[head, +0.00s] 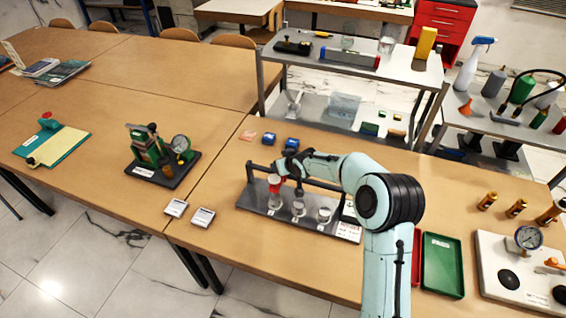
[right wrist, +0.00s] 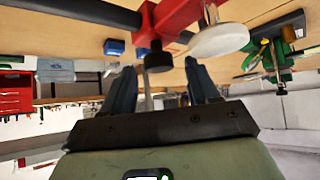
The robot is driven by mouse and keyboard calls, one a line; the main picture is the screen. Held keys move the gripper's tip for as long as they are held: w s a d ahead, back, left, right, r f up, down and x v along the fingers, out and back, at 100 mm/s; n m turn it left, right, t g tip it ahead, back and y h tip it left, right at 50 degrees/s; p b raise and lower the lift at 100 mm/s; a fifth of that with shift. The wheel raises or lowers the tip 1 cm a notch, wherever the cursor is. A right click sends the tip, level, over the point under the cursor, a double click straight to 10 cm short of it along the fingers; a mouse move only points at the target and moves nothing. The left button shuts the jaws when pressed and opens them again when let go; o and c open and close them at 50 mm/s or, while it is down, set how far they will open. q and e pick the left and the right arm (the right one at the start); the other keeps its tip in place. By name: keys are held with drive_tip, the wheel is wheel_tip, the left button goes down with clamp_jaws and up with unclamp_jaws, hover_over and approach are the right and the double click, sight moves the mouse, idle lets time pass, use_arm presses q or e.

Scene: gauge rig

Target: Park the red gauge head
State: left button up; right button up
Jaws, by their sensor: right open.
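The red gauge head (head: 274,184) is at the left end of a dark rack (head: 256,204) with a top rail, above a pale cylinder on its base. In the right wrist view the red body (right wrist: 190,14) with its white disc (right wrist: 218,40) and a black knob (right wrist: 158,60) is just beyond my fingers. My right gripper (head: 290,168) is at the rail beside the red head. In its wrist view the two fingers of the right gripper (right wrist: 162,75) stand apart, around or just short of the knob; I cannot tell which. My left gripper is not in view.
Two more pale cylinders (head: 298,208) (head: 324,214) stand on the rack base. A green gauge pump (head: 150,152) stands to the left. Blue blocks (head: 269,139) lie behind the rack. A green tray (head: 442,266) and a white gauge plate (head: 500,282) are at the right. Table between pump and rack is mostly clear.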

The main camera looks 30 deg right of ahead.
drive_tip(key=shift+w+d+f, duration=0.1)
drive_tip(key=shift+w+f, duration=0.25)
clamp_jaws()
drive_tip(key=w+a, duration=0.3)
drive_tip(key=shift+w+a, duration=0.3)
drive_tip(key=shift+w, duration=0.1)
drive_tip(key=w+a, duration=0.2)
drive_tip(key=w, duration=0.1)
drive_tip(key=shift+w+a, duration=0.15)
drive_tip(key=shift+a, duration=0.2)
drive_tip(key=shift+r, duration=0.1)
unclamp_jaws()
